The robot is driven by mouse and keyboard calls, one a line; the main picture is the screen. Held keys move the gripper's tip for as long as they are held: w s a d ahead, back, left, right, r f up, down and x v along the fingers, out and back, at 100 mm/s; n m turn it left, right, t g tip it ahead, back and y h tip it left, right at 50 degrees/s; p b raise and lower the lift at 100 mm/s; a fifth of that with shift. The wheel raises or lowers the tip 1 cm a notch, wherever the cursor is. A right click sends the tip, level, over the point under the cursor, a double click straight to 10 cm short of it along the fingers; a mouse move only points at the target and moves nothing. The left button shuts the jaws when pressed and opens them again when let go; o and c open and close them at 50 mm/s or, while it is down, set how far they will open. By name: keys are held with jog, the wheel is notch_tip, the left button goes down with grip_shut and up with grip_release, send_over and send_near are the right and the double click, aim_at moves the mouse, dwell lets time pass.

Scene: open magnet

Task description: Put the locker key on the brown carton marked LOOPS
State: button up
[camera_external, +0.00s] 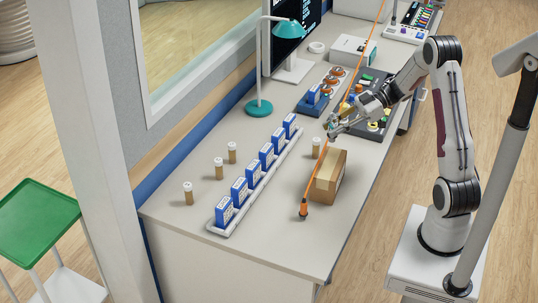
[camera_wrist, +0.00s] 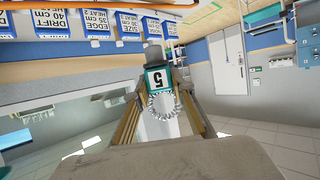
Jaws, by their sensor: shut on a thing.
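My gripper (camera_external: 331,130) is above the far end of the brown carton (camera_external: 329,176), a little clear of its top. In the wrist view, my gripper (camera_wrist: 155,62) is shut on the locker key (camera_wrist: 159,80). The key has a teal-edged tag reading 5 and a clear coiled band (camera_wrist: 160,130) hanging from it. In the external view the key is tiny at the fingertips. The carton stands closed on the counter near its right edge; I cannot read its marking.
An orange cord with an orange weight (camera_external: 303,208) hangs in front of the carton. A white rack (camera_external: 258,190) of blue boxes stands left of it. A cork-coloured jar (camera_external: 316,147) stands just behind. A dark panel (camera_external: 372,110) with parts lies behind my gripper.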

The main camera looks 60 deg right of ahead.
aim_at(333, 141)
jog(key=shift+f, duration=2.8)
jog(key=shift+f, duration=1.85)
jog(key=shift+f, duration=0.1)
jog(key=o, duration=0.9)
jog(key=shift+o, duration=0.2)
jog(key=v, duration=1.2)
